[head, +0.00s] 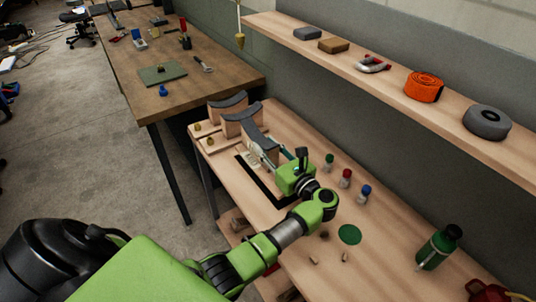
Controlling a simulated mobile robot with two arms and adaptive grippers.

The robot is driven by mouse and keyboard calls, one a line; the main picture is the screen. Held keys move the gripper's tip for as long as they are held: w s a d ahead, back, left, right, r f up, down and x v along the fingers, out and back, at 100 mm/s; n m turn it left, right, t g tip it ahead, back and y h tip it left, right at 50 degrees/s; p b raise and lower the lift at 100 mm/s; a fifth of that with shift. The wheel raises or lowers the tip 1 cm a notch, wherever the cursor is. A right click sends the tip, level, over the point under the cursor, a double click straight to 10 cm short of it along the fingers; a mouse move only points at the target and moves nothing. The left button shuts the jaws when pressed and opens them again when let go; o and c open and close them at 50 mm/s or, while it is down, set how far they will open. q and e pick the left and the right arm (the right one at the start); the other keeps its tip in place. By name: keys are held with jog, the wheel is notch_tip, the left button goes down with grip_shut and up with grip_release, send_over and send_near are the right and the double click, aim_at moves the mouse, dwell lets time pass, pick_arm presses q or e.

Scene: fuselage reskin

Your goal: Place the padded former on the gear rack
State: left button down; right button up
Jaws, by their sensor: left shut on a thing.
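A padded former, a pale wooden block with a curved dark grey pad on top (243,126), stands near the far end of the light wooden table (312,186). My left gripper (262,150) reaches in from the near side and is shut on its near end; its fingers are partly hidden by the wrist. A second, similar padded former (228,104) stands just behind it. I cannot tell for sure which thing is the gear rack; a wooden wall shelf (455,110) holding gear runs along the right. My right gripper is out of view.
Small bottles with green (329,162), red (346,178) and blue (365,193) caps stand right of my left gripper. A green flask (439,247) is nearer. The shelf holds an orange strap roll (424,87) and grey tape (487,122). A darker workbench (190,100) stands beyond.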

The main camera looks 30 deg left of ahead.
pick_arm(q)
jog(key=shift+w+a+f, duration=0.15)
jog(key=shift+w+f, duration=0.2)
jog(key=shift+w, duration=0.1)
notch_tip(320, 180, down, 3)
jog(key=shift+w+f, duration=0.15)
jog(key=shift+f, duration=0.05)
jog(key=shift+f, duration=0.15)
jog(key=c, duration=1.6)
grip_release()
